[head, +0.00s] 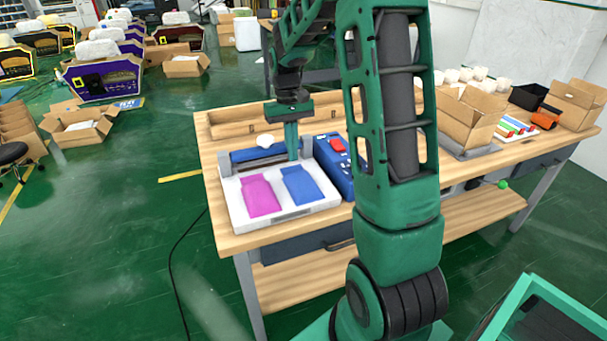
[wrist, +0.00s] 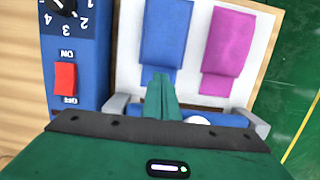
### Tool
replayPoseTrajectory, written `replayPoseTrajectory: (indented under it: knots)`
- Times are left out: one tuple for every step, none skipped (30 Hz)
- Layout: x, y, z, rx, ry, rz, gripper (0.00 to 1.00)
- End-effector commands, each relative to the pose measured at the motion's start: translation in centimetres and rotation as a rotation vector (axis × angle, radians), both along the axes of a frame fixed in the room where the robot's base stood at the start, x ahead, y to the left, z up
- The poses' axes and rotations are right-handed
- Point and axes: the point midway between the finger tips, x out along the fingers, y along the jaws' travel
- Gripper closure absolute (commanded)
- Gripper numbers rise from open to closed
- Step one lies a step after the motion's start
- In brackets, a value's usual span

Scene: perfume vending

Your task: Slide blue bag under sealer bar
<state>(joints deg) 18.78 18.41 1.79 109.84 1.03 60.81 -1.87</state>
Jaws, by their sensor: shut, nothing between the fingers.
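The blue bag (head: 301,185) lies flat on the white bed (head: 238,213) of the sealer, to the right of the pink bag (head: 260,195). In the wrist view the blue bag (wrist: 166,45) runs toward the sealer bar (wrist: 222,119), and its near end is partly hidden by my fingers. The blue sealer bar (head: 258,154) spans the back of the bed. My gripper (head: 292,155) points down at the bar's right part, beside the blue bag's back end. Its fingers (wrist: 160,92) are shut and empty. I cannot tell whether they touch the bag.
A blue control box (head: 333,165) with a red switch (wrist: 66,79) and a dial stands right of the sealer. Cardboard boxes (head: 468,115) and a tray of coloured items (head: 515,127) sit farther right on the wooden table. A low wooden ledge (head: 235,129) runs behind the sealer.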

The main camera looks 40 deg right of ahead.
Motion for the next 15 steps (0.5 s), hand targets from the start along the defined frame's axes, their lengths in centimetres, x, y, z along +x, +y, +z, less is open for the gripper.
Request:
replayPoseTrajectory:
  knots:
    - [-0.9, 0.3, 0.0, 0.000, 0.001, 0.000, 1.00]
    - [-1.4, 0.4, 0.1, 0.000, 0.001, 0.000, 1.00]
    - [-2.2, 0.6, 0.1, 0.000, 0.001, 0.000, 1.00]
    - [-2.7, 0.8, 0.1, 0.000, 0.000, 0.000, 1.00]
    - [-3.3, 0.9, 0.1, 0.000, 0.000, 0.000, 1.00]
    - [-4.0, 1.1, 0.1, 0.000, 0.000, 0.000, 1.00]
    - [-4.5, 1.3, 0.1, 0.000, 0.001, -0.001, 1.00]
    - [-5.1, 1.4, 0.1, 0.000, 0.000, -0.001, 1.00]
    - [-5.8, 1.7, 0.1, 0.000, 0.001, -0.001, 1.00]
    - [-6.3, 1.8, 0.1, 0.000, 0.000, -0.001, 1.00]
    - [-6.8, 2.0, 0.1, 0.000, 0.000, -0.001, 1.00]
    - [-7.5, 2.1, 0.1, 0.000, 0.000, -0.001, 1.00]
    - [-7.9, 2.3, 0.1, 0.000, 0.000, -0.001, 1.00]
    - [-8.4, 2.4, 0.1, 0.000, 0.000, -0.001, 1.00]
    - [-9.0, 2.6, 0.1, 0.000, 0.001, 0.000, 1.00]
